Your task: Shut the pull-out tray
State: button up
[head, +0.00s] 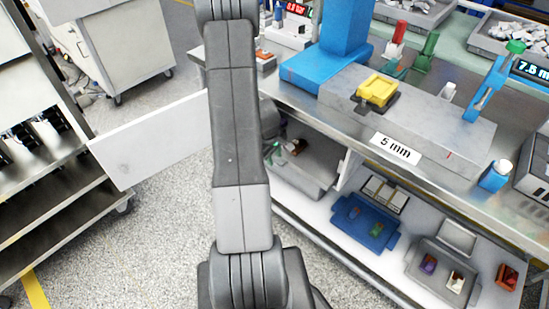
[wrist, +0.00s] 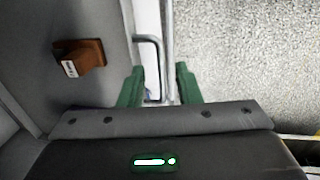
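In the wrist view, a grey tray floor or panel (wrist: 90,25) fills the left side, with a brown block (wrist: 82,57) bearing a white label on it. A grey bar handle (wrist: 158,62) stands beside its edge. My gripper (wrist: 161,88) has two green fingers spread apart, one on each side of the handle's near end; I cannot tell whether they touch it. In the head view, a grey tray (head: 305,172) sits under the workbench, partly hidden by my arm. My gripper is not visible there.
A white panel (head: 155,140) stands out left of my arm. The workbench (head: 300,92) carries a blue stand (head: 340,50) and a grey block. Its lower shelf holds a blue tray (head: 365,225) and a grey tray (head: 440,265). Speckled floor (head: 165,240) is open at lower left.

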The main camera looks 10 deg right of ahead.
jog(key=r, duration=0.5)
jog(key=shift+s+a+p, duration=0.3)
jog(key=shift+a+p, duration=0.05)
